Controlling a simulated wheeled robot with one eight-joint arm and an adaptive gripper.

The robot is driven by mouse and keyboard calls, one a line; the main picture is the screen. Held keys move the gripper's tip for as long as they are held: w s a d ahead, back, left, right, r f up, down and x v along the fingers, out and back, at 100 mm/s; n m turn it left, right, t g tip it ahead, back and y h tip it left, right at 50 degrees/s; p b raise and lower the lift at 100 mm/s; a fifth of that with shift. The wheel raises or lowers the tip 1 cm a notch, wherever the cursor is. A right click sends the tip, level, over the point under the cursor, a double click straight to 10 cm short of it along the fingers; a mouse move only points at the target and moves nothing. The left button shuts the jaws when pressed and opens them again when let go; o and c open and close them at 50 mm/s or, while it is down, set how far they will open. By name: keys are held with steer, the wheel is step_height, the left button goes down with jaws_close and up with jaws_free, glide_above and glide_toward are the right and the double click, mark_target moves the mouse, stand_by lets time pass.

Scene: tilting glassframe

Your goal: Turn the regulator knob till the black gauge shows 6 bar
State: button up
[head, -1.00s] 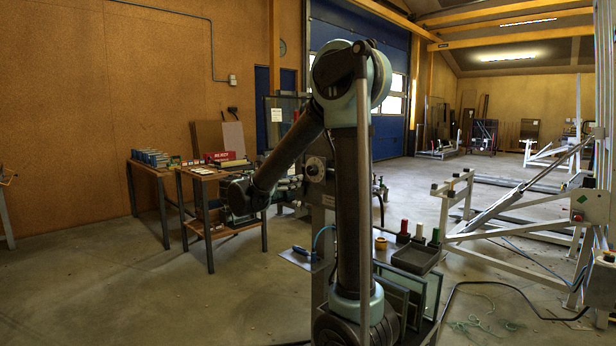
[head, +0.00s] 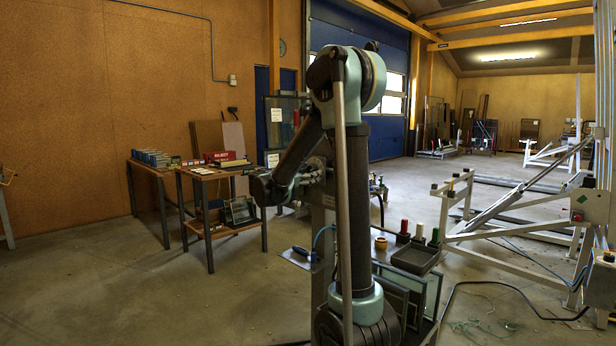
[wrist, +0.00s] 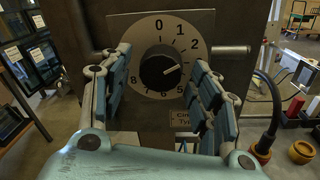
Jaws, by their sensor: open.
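A round black knob (wrist: 160,71) sits at the centre of a pale dial plate (wrist: 158,28) numbered from 0 to 8 in the wrist view. Its white mark points right and slightly up, between the 2 and the 5; the numbers there are hidden by a finger. My gripper (wrist: 160,75) is open, with one blue-padded finger on each side of the knob. Whether the fingers touch it I cannot tell. In the head view my gripper (head: 313,172) is at the grey post, and the knob is hidden. I cannot make out a separate black gauge.
A metal pipe (wrist: 230,50) leaves the dial's dark housing (wrist: 112,28) on the right. A black cable (wrist: 268,125) hangs nearby. A grey tray (head: 415,257) with colored-handled tools and a yellow ring (head: 381,243) are right of the post.

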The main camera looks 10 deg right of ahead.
steer(key=c, duration=1.1)
steer(key=shift+o, duration=0.2)
